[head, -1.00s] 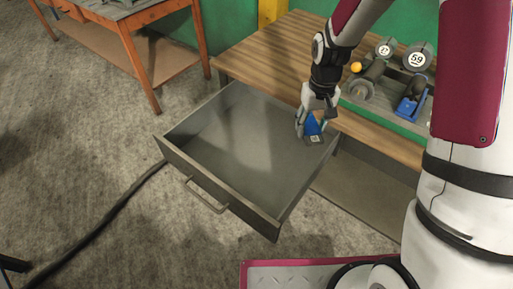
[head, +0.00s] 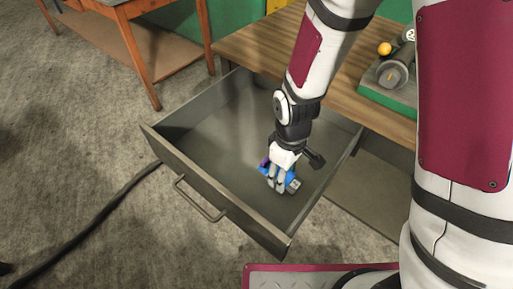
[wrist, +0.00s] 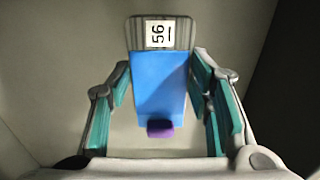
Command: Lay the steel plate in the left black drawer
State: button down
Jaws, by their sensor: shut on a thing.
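The held piece (wrist: 160,85) has a blue face, a grey end with a white label reading 56, and a small purple part at the near end; I take it for the steel plate. In the head view its blue side (head: 291,178) shows beside my fingers. My gripper (head: 279,186) is shut on it, with teal-padded fingers on both sides in the wrist view (wrist: 160,100). The dark grey drawer (head: 205,186) stands pulled open, and my gripper is over its right part. I cannot tell whether the piece touches the drawer floor.
The drawer is otherwise empty, with bare floor to the left of my gripper. A wooden bench (head: 262,48) stands behind it. A green-edged tray with grey weights (head: 392,75) and an orange ball (head: 384,48) is at the right. A black cable (head: 105,212) lies on the floor.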

send_over(251, 156)
jog(key=shift+f+b, duration=0.45)
jog(key=shift+f, duration=1.9)
jog(key=shift+f+b, duration=0.15)
jog(key=shift+b, duration=0.15)
jog(key=c, duration=0.8)
grip_release()
jog(key=shift+s, duration=0.1)
notch_tip(251, 156, up, 12)
jog(key=shift+r+p, duration=0.1)
jog(key=shift+p, duration=0.7)
